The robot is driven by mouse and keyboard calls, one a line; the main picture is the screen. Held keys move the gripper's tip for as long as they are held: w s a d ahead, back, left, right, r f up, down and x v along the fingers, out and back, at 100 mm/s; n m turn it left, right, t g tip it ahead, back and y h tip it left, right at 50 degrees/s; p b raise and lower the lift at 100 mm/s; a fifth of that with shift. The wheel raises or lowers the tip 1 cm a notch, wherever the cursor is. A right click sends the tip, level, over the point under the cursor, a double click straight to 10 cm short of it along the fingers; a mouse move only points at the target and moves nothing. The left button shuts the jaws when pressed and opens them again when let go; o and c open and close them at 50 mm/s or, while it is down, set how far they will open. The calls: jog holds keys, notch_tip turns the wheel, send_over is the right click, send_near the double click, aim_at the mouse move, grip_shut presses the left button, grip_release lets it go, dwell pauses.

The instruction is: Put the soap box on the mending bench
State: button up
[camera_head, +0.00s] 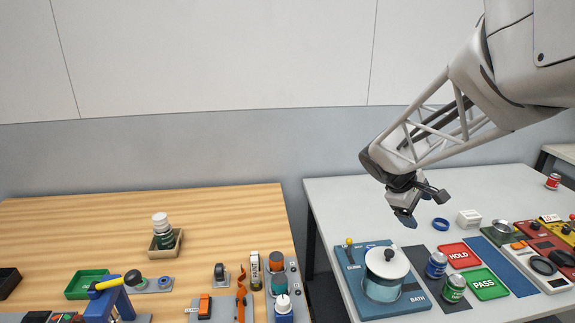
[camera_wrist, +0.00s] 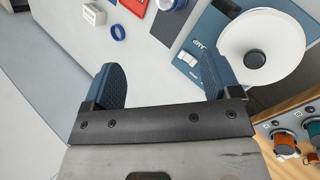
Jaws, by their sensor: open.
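A small white box (camera_head: 469,218), likely the soap box, stands on the grey-white table (camera_head: 345,205) behind the red HOLD mat. It also shows at the upper left of the wrist view (camera_wrist: 94,14). My gripper (camera_head: 415,205) is open and empty above the grey-white table, left of the box and apart from it. In the wrist view its two blue fingers (camera_wrist: 162,78) are spread over bare tabletop. The wooden bench (camera_head: 100,215) on the left bears tools and may be the mending bench; no label confirms this.
A blue ring (camera_head: 440,224) lies beside the box. A lidded pot (camera_head: 383,285) stands on a blue BATH board, with cans (camera_head: 436,264) nearby. A red HOLD mat (camera_head: 459,255) and green PASS mat (camera_head: 485,284) lie flat. The wooden bench's back left is clear; a gap separates the tables.

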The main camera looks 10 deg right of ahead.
jog(key=w+d+f+n+h, duration=0.2)
jog(key=w+d+f+n, duration=0.1)
jog(key=w+d, duration=0.4)
jog(key=w+d+f+n+h, duration=0.2)
jog(key=w+d+f, duration=0.25)
jog(key=d, duration=0.45)
jog(key=n+h, duration=0.2)
jog(key=n, duration=0.4)
send_near(467, 214)
jog(key=shift+s+d+f, duration=0.1)
jog(key=shift+d+f, duration=0.1)
jog(key=shift+d, duration=0.4)
jog(key=shift+d+f, duration=0.25)
jog(key=shift+d, duration=0.1)
jog(key=shift+x, duration=1.15)
jog(key=shift+d, duration=0.1)
